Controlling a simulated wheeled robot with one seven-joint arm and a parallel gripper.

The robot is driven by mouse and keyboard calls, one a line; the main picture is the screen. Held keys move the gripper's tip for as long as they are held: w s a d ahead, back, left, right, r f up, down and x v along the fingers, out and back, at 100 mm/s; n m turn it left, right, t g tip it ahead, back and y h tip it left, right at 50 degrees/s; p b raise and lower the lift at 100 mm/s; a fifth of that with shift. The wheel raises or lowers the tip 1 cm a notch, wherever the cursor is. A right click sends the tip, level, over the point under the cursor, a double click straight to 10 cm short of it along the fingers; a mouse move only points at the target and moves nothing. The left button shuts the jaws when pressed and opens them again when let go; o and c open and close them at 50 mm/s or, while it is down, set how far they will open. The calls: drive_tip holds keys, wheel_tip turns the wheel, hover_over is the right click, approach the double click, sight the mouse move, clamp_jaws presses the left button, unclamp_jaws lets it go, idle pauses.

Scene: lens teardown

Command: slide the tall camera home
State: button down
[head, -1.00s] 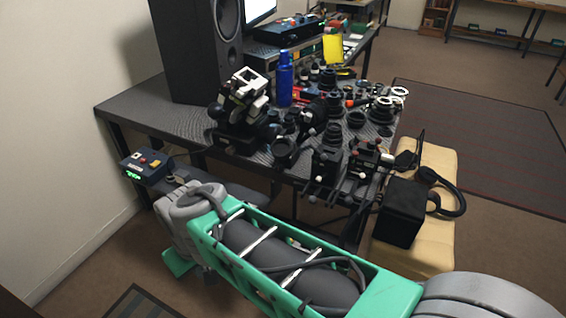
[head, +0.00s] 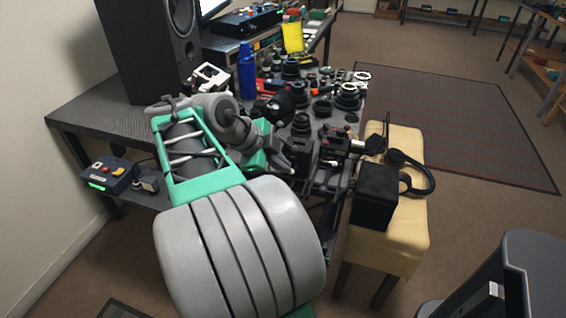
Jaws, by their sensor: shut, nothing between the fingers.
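A dark camera that stands tall, with a lens pointing up (head: 302,124), is at the front edge of the crowded table; I take it for the tall camera. Its body (head: 305,154) is partly hidden by my arm. My gripper (head: 286,163) is just left of the camera body in the head view. It is shut, and I see nothing held. I cannot tell whether its fingertips touch the camera.
Several lenses and rings crowd the table (head: 100,104) behind the camera. A blue bottle (head: 247,72) and a speaker (head: 150,45) stand further left. A black box (head: 375,195) and headphones (head: 412,170) rest on a tan bench (head: 400,238) at right.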

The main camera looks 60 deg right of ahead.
sight(300, 165)
drive_tip(key=d+f, duration=0.2)
drive_tip(key=s+d+f, duration=0.1)
drive_tip(key=d+f, duration=0.1)
drive_tip(key=d+f+b, duration=0.1)
drive_tip(key=d, duration=0.1)
drive_tip(key=shift+s+d+f, duration=0.3)
drive_tip(key=shift+d+f, duration=0.1)
drive_tip(key=shift+w+d, duration=0.1)
drive_tip(key=shift+d, duration=0.35)
